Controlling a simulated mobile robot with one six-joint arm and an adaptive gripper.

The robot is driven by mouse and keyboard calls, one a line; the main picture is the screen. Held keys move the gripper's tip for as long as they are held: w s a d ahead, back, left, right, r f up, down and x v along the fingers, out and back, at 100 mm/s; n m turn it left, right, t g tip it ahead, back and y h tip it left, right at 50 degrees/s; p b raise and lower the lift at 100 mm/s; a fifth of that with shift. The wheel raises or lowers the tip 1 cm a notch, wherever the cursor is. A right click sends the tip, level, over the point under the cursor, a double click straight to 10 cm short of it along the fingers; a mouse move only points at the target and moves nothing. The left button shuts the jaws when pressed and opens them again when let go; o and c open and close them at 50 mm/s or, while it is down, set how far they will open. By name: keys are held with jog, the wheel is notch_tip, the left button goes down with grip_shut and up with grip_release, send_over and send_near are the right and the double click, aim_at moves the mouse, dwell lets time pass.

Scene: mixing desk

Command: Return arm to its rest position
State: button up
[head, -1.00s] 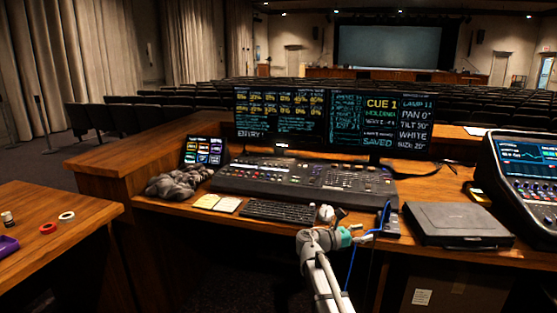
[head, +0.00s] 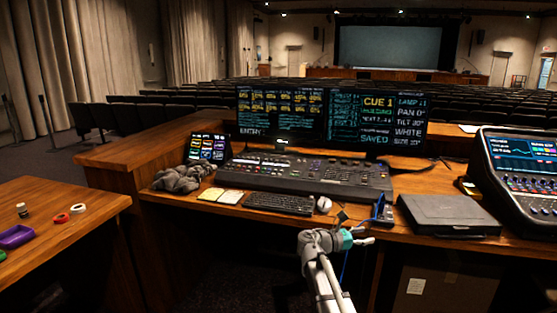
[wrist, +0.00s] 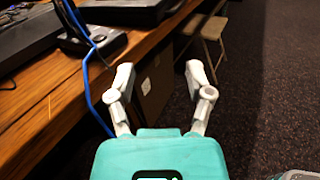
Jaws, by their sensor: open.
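My gripper (head: 366,236) is in front of the wooden desk (head: 410,217), near its front edge, at the end of my grey and white arm. In the wrist view my gripper (wrist: 160,82) shows its two pale fingers spread wide, with nothing between them. The floor and a cardboard box (wrist: 155,85) under the desk show beyond the fingers. A blue cable (wrist: 87,75) runs down past the left finger in the wrist view; I cannot tell whether it touches the gripper.
The mixing console (head: 300,176), keyboard (head: 280,203), white mouse (head: 324,204) and black laptop-like case (head: 449,214) rest on the desk. A folding chair (wrist: 207,30) stands beyond. Carpeted floor (wrist: 265,90) is open at the right of the wrist view.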

jog(key=s+f+m+g+y, duration=0.3)
jog(key=s+f+m+y, duration=0.6)
jog(key=s+f+m, duration=0.3)
jog(key=s+a+f+m+g+y, duration=0.2)
jog(key=s+a+f+m+y, duration=0.4)
jog(key=s+a+m+y, duration=0.3)
notch_tip(320, 180, up, 22)
jog(key=s+a+p, duration=0.1)
jog(key=p, duration=2.1)
jog(key=shift+h, duration=0.4)
jog(key=shift+f, duration=0.1)
